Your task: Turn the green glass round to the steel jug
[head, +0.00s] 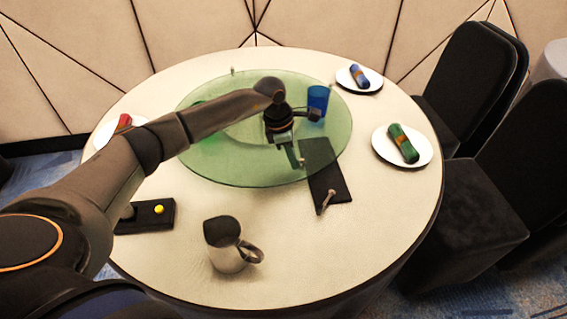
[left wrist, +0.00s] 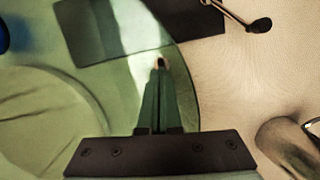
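A round green glass turntable (head: 235,172) lies on the table. On its left part a small bright green thing (head: 197,105) shows, mostly hidden behind my left arm; I cannot tell its full shape. A blue glass (head: 318,100) stands at the turntable's right rear. The steel jug (head: 226,258) stands at the table's front, off the turntable; part of it shows in the left wrist view (left wrist: 285,145). My left gripper (head: 298,158) points down over the turntable's front right part. In the left wrist view its fingers (left wrist: 158,85) are together, with a small pale spot at their tips.
A dark slab (head: 335,185) reaches under the turntable's right front edge, with a small rod (head: 325,202) at its end. A black box with a yellow button (head: 158,209) is at left. Plates with rolled napkins stand right (head: 427,147), rear (head: 373,88) and left. Chairs (head: 465,205) stand right.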

